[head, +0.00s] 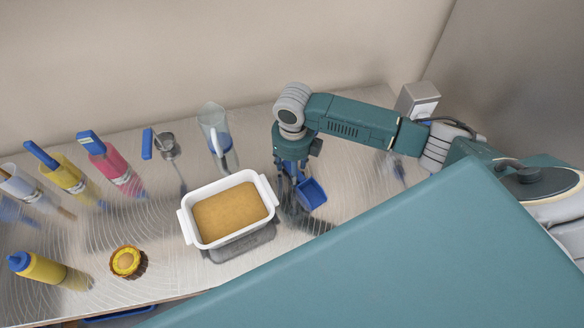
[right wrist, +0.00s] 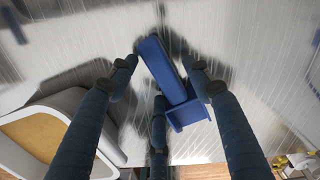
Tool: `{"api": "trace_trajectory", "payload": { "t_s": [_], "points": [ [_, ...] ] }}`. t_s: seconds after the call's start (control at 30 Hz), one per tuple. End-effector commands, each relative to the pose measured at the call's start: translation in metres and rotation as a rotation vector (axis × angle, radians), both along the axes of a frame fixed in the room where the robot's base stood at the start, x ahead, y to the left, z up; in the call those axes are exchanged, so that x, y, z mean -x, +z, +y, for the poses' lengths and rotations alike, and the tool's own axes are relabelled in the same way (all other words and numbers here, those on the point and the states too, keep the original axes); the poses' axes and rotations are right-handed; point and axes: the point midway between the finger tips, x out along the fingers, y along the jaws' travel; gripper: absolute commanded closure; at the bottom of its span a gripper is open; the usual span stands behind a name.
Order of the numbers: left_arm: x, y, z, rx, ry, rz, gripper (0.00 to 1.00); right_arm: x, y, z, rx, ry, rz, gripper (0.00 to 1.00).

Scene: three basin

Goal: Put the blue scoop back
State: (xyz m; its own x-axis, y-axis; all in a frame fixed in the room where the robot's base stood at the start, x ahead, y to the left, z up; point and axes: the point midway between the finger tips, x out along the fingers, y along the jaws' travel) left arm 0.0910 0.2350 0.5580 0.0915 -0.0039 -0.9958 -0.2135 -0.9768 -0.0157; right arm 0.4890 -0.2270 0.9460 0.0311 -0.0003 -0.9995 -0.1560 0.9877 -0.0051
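The blue scoop (head: 311,193) is on the right side of the metal table, just right of the white basin (head: 187,226). Its square cup shows beside my right gripper (head: 291,196), which points down at it. In the right wrist view the scoop (right wrist: 168,72) lies between the spread fingers of my right gripper (right wrist: 160,62), its handle running away from the cup. A gap shows between the left finger and the handle. The right finger is close to the handle; contact is unclear. My left gripper is not in view.
The basin holds tan material. A clear pitcher (head: 212,125) and a metal cup with blue handle (head: 165,145) stand behind it. Several coloured containers line the left; a yellow bottle (head: 45,269) and brown-yellow jar (head: 128,262) are in front. A grey box (head: 417,100) stands at the back right.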

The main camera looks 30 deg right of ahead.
Motion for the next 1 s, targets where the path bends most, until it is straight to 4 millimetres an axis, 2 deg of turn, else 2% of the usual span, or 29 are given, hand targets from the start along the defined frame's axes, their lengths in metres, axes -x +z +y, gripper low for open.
{"api": "trace_trajectory", "payload": {
  "t_s": [0.17,0.27,0.7,0.83,1.0],
  "points": [
    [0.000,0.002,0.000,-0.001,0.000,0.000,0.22,0.000,0.005,0.000,0.000,0.000,-0.002,0.50],
    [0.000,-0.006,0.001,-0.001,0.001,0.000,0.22,-0.002,0.013,0.000,0.000,-0.001,-0.005,0.50],
    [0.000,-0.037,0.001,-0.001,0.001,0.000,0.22,0.002,0.100,0.000,0.000,0.001,-0.005,0.50],
    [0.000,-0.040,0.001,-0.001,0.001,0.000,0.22,0.003,0.116,0.000,0.000,0.000,-0.002,0.50],
    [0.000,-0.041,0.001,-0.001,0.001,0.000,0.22,0.004,0.123,0.000,0.000,0.000,-0.001,0.50]
  ]
}}
